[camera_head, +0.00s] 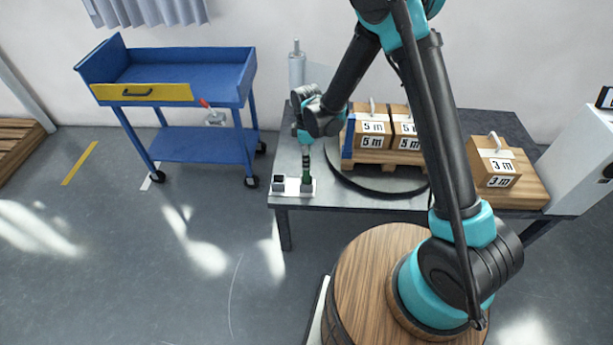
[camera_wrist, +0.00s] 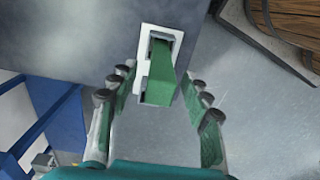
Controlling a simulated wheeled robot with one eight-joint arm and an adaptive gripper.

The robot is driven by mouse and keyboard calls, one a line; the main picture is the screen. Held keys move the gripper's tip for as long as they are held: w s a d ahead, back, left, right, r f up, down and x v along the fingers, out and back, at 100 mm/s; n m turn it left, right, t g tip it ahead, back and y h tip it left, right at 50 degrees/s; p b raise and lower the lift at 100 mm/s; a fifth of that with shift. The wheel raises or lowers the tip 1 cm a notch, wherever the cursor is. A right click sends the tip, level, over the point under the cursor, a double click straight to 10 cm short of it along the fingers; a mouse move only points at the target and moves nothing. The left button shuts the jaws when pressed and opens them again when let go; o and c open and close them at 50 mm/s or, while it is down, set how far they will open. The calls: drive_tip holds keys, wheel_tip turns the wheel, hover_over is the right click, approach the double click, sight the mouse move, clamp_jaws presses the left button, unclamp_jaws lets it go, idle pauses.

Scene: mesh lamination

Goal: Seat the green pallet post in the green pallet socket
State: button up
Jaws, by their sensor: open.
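The green pallet post (camera_head: 306,176) stands upright at the right-hand socket of a small white plate (camera_head: 291,194) near the table's front left edge. In the wrist view the post (camera_wrist: 160,82) lies between the fingers of my gripper (camera_wrist: 157,79), with a gap on both sides. My gripper (camera_head: 305,137) is open, pointing down above the post. The post covers most of the green pallet socket, so I cannot tell how deep it sits. A second, dark grey socket (camera_head: 278,183) on the plate is empty.
A round dark turntable (camera_head: 375,192) with a pallet and boxes marked 5 m stands close to the right. A box marked 3 m (camera_head: 494,170) is farther right. A blue cart (camera_head: 175,75) stands to the left, with open floor before it.

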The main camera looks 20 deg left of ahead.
sight(306, 172)
wheel_tip(306, 172, down, 2)
drive_tip(key=shift+f, duration=0.15)
drive_tip(key=shift+c, duration=0.3)
clamp_jaws()
